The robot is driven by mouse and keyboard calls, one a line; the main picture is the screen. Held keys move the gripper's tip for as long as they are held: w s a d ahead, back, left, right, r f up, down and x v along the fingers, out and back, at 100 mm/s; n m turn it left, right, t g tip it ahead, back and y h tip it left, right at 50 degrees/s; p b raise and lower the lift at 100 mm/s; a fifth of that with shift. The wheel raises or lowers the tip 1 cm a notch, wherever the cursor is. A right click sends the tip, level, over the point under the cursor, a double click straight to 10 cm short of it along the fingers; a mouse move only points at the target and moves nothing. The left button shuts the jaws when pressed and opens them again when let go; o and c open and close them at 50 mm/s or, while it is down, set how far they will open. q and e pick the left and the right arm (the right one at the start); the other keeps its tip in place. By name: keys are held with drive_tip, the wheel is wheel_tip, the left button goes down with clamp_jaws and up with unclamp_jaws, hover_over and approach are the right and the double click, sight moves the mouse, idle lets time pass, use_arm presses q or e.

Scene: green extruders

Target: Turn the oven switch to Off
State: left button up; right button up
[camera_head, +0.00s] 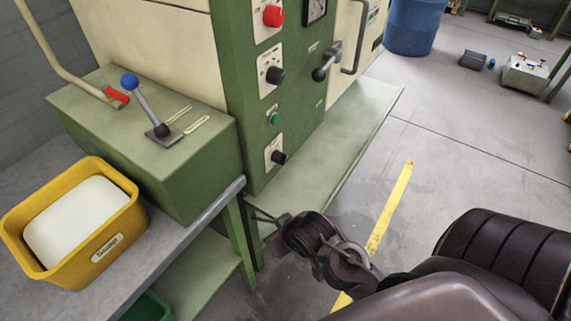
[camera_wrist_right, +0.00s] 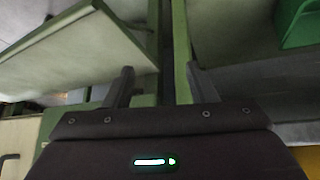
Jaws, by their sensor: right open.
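The green machine's front panel (camera_head: 244,100) carries two black rotary switches in the head view, an upper one (camera_head: 275,75) and a lower one (camera_head: 278,157), each on a pale plate. The plate labels are too small to read, so I cannot tell which is the oven switch or its setting. My right gripper (camera_head: 264,228) is below the lower switch, apart from it, near the machine's lower edge. In the right wrist view the gripper (camera_wrist_right: 158,78) is open with nothing between its fingers; no switch is seen there. My left gripper is not in view.
A red button (camera_head: 273,16), green button (camera_head: 274,118) and metal door handle (camera_head: 326,64) are near the switches. A green ledge (camera_head: 350,125) juts out at right. A blue-knobbed lever (camera_head: 142,98) and yellow soap bin (camera_head: 118,245) are at left.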

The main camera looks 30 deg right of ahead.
drive_tip(key=w+d+f+t, duration=0.1)
drive_tip(key=w+d+t, duration=0.2)
drive_tip(key=w+t, duration=0.15)
drive_tip(key=t+y, duration=0.3)
drive_tip(key=t, duration=0.5)
approach(284, 162)
wheel_tip(284, 162, down, 4)
drive_tip(key=w+d, duration=0.1)
drive_tip(key=s+d+r+n+t+y, duration=0.2)
drive_tip(key=s+d+r+n+y, duration=0.15)
drive_tip(key=y, duration=0.25)
drive_tip(key=w+a+b, duration=0.1)
drive_tip(key=w+b, duration=0.1)
drive_tip(key=w, duration=0.1)
drive_tip(key=w+a+b, duration=0.2)
drive_tip(key=w, duration=0.2)
drive_tip(key=w+a+b, duration=0.1)
drive_tip(key=w, duration=0.3)
drive_tip(key=shift+w+a+b, duration=0.15)
drive_tip(key=shift+a+b, duration=0.25)
drive_tip(key=shift+w+a+r, duration=0.25)
drive_tip(key=shift+w+a, duration=0.05)
drive_tip(key=shift+w, duration=0.3)
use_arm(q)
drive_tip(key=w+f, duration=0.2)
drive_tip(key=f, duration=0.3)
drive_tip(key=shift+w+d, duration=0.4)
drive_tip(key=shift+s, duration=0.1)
use_arm(e)
drive_tip(key=shift+c, duration=0.2)
